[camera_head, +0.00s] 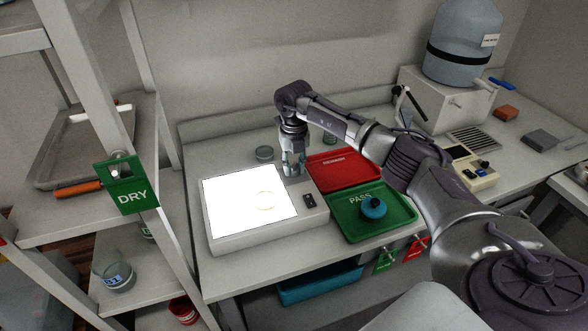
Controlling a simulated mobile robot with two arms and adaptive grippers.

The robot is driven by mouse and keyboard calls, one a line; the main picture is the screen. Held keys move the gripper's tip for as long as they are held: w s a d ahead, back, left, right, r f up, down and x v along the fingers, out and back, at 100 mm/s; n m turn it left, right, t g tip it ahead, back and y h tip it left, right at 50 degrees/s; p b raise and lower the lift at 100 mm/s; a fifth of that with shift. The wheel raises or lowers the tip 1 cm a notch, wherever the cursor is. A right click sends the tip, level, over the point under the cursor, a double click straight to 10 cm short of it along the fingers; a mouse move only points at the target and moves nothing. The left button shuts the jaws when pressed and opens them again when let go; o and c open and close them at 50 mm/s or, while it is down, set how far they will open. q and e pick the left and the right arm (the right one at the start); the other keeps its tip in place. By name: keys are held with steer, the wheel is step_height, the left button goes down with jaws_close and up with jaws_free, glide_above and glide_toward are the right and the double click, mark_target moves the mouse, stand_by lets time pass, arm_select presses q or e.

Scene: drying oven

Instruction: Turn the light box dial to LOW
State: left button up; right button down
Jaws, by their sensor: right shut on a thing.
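The light box (268,237) is a pale box on the table with a brightly lit white top panel (235,205). A faint round outline shows on the panel. My right gripper (292,172) points down at the box's back right corner, to the right of the lit panel. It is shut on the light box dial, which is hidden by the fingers. The dial's setting and the LOW mark cannot be read. My left gripper is not in view.
A small black switch (309,201) is on the box's right side. A red tray (345,170) and a green PASS tray (372,227) with a blue round item (373,208) lie to the right. A shelf rack with a DRY sign (132,197) stands left.

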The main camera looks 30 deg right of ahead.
mark_target(294, 165)
steer(key=n+b, duration=0.2)
steer(key=n, duration=0.3)
steer(key=shift+n, duration=0.3)
steer(key=shift+n+b, duration=0.55)
steer(key=shift+n, duration=1.65)
steer(key=c, duration=0.9)
jaws_free()
steer(key=shift+r, duration=0.25)
step_height(294, 165, up, 12)
steer(key=shift+f, duration=0.2)
